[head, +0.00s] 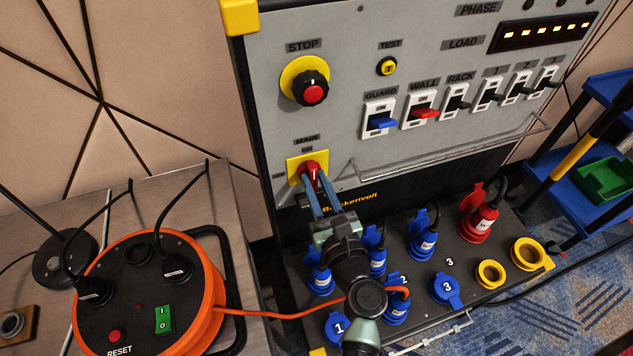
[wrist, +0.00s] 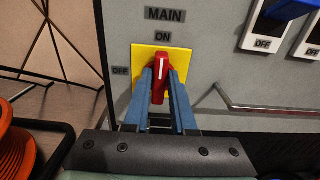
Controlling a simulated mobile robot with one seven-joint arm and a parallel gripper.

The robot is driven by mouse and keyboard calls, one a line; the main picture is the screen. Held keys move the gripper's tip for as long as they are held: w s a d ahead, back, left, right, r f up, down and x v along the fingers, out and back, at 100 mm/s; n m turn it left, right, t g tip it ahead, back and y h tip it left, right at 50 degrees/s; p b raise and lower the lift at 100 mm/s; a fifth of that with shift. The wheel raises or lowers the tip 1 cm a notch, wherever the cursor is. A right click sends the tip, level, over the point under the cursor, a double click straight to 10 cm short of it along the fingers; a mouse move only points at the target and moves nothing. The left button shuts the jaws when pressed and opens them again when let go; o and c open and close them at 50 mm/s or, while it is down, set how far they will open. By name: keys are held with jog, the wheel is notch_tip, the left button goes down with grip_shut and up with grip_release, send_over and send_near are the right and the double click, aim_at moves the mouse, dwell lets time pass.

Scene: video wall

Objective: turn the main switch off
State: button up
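The main switch (wrist: 159,68) is a red knob on a yellow plate (wrist: 142,55), under the labels MAIN and ON, with OFF to its left. Its white mark points up, at ON. In the head view the main switch (head: 314,168) sits at the lower left of the grey panel. My gripper (head: 311,184) reaches it from the front. In the wrist view the blue fingers of my gripper (wrist: 160,90) lie one on each side of the red knob and appear to touch it. The knob's lower part is partly hidden between them.
A STOP knob (head: 310,88) is above the switch, with a row of breakers (head: 420,112) to its right. A rail (head: 450,150) runs right of the switch. Below are blue plugs (head: 422,240) and sockets. An orange cable reel (head: 150,300) stands at left.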

grip_shut()
jog(key=shift+n+b, duration=0.3)
jog(key=shift+n, duration=0.1)
jog(key=n, duration=0.1)
jog(key=n+b, duration=0.2)
jog(key=shift+s+a+f+n, duration=0.1)
jog(key=shift+a+f+n, duration=0.15)
jog(key=shift+n, duration=0.15)
jog(key=n+b, duration=0.3)
jog(key=n, duration=0.1)
jog(key=n+b, duration=0.3)
jog(key=n, duration=0.1)
jog(key=f+n+b, duration=0.1)
jog(key=n+b, duration=0.2)
jog(key=n, duration=0.2)
jog(key=shift+s+a, duration=0.1)
jog(key=shift+a, duration=0.2)
jog(key=shift+r+n+b, duration=0.1)
jog(key=shift+n+b, duration=0.2)
jog(key=shift+b, duration=0.05)
jog(key=o, duration=0.5)
grip_release()
